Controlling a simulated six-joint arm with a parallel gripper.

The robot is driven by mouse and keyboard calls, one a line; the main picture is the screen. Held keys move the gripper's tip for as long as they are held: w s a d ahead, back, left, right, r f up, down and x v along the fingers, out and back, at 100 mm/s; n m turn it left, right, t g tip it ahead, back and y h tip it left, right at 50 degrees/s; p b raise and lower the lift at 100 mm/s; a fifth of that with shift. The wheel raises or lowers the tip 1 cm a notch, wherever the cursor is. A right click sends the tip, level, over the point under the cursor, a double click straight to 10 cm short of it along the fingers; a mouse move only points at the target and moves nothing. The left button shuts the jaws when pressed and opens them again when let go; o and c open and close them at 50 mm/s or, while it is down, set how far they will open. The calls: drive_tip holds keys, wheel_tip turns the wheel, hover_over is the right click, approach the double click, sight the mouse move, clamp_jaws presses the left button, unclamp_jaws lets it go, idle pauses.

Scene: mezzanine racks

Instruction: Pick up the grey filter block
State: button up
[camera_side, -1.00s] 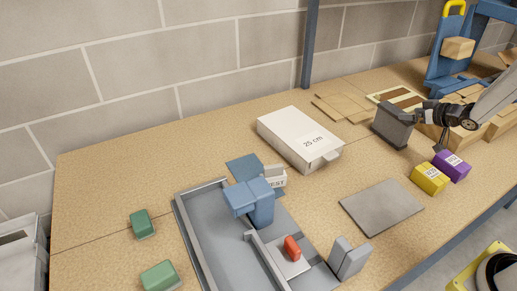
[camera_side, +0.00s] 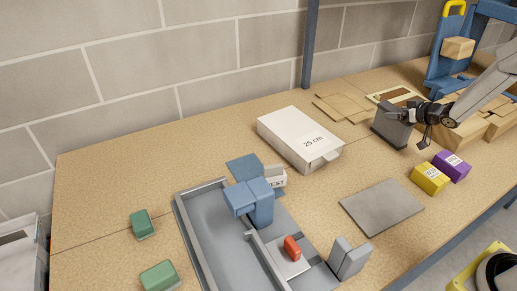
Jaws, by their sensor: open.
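A dark grey block (camera_side: 389,128), which looks like the filter block, stands upright on the bench at the right, behind the yellow and purple boxes. My gripper (camera_side: 412,131) comes in from the right and is open at the block's upper right side. One finger shows on the near right side of the block. The other overlaps the block's top edge, and I cannot tell whether it touches. The block rests on the bench.
A yellow box (camera_side: 430,178) and a purple box (camera_side: 452,166) stand just in front. A flat grey plate (camera_side: 381,207) lies nearer. A white carton (camera_side: 298,138) is to the left. Wooden pieces (camera_side: 486,122) and a blue stand (camera_side: 450,69) are behind right.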

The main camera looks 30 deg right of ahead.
idle(0.3)
clamp_jaws()
drive_tip(key=shift+r, duration=0.1)
drive_tip(key=shift+r, duration=0.65)
wheel_tip(320, 180, up, 2)
drive_tip(key=s+r, duration=0.1)
drive_tip(key=r, duration=0.1)
drive_tip(key=s+a+r, duration=0.1)
drive_tip(key=s, duration=0.1)
drive_tip(key=s+a+r, duration=0.1)
drive_tip(key=r, duration=0.1)
drive_tip(key=shift+s+r, duration=0.25)
drive_tip(key=shift+r, duration=0.1)
drive_tip(key=s+a+r, duration=0.4)
drive_tip(key=s, duration=0.4)
